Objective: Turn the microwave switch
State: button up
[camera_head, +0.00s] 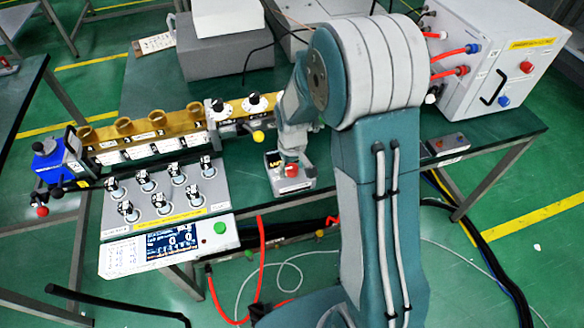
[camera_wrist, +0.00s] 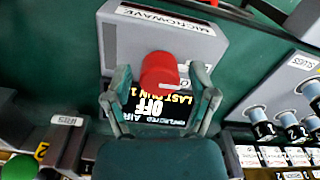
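The microwave switch is a red round knob (camera_wrist: 158,72) on a grey box (camera_wrist: 112,45) labelled MICROWAVE. A dark display (camera_wrist: 148,112) on the box reads OFF in white, with yellow text beside it. In the head view the red knob (camera_head: 291,170) sits on the small box (camera_head: 303,184) near the table's front edge. My gripper (camera_wrist: 161,76) has one finger on each side of the knob, with a visible gap on both sides, so it is open around the knob. In the head view my gripper (camera_head: 292,150) points down at the box and partly hides it.
A grey panel (camera_head: 185,190) with several black-and-chrome knobs stands to the left, with a display unit (camera_head: 125,262) in front. A brass-coloured rail (camera_head: 180,122) with gauges runs behind the panel. A white cabinet (camera_head: 480,45) with red hoses stands back right. A small grey box (camera_head: 447,147) lies right.

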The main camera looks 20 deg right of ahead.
aim_at(292, 168)
dwell(0.3)
notch_tip(292, 168, up, 12)
dwell(0.4)
dwell(0.4)
jog(key=s+r+m+t, duration=0.1)
jog(key=s+r+t, duration=0.1)
jog(key=s+r, duration=0.4)
jog(key=s+r+m+t, duration=0.2)
jog(key=s+r, duration=0.5)
jog(key=s, duration=0.7)
jog(key=shift+s+t, duration=0.4)
jog(key=shift+t, duration=0.4)
jog(key=shift+a, duration=0.15)
